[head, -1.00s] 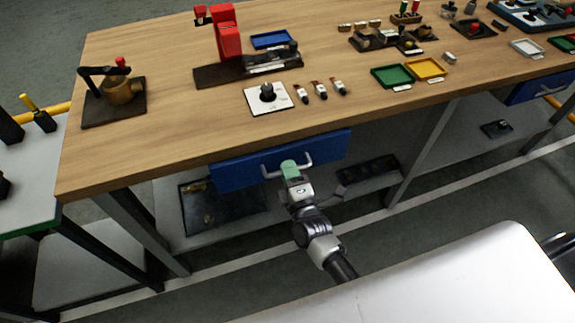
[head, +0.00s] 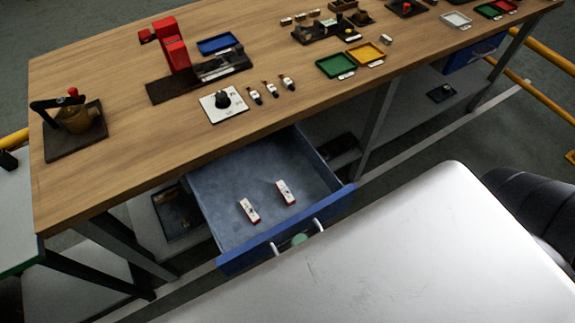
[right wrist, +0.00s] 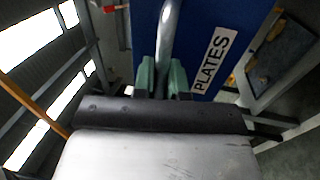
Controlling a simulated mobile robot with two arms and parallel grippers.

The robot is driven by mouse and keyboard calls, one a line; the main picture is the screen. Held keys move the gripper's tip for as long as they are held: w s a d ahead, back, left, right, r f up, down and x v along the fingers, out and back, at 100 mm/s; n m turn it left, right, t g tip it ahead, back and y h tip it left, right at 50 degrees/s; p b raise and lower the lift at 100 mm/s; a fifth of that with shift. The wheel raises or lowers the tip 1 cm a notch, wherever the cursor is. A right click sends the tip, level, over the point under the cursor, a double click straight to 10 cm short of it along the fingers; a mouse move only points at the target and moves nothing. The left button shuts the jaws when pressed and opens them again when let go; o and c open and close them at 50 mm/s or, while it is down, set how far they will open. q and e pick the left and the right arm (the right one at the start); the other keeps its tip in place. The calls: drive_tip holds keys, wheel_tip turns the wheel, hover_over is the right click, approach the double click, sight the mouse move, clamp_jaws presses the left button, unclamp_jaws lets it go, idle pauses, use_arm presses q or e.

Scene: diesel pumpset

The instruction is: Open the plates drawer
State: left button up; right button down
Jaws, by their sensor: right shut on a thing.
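The blue plates drawer (head: 232,248) stands pulled out from under the wooden workbench, and its grey inside shows in the head view. Two small red and white plates (head: 286,193) lie apart on its floor. Its silver handle (head: 317,225) is at the front. My right gripper (head: 299,239) is at the handle, mostly hidden by my white body. In the right wrist view, the green fingertips of my right gripper (right wrist: 162,78) are closed around the handle bar (right wrist: 167,35), beside the PLATES label (right wrist: 211,58). My left gripper is not in view.
The wooden bench top (head: 130,135) holds a red press (head: 172,45), a green tray (head: 335,65) and a yellow tray (head: 366,54). A second blue drawer (head: 474,54) is shut at the right. Bench legs (head: 372,125) stand beside the open drawer.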

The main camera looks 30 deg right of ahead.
drive_tip(key=shift+s, duration=2.05)
drive_tip(key=c, duration=1.2)
unclamp_jaws()
drive_tip(key=s+f+b, duration=0.2)
drive_tip(key=s, duration=0.8)
drive_tip(key=shift+s+d, duration=0.2)
drive_tip(key=shift+s, duration=0.1)
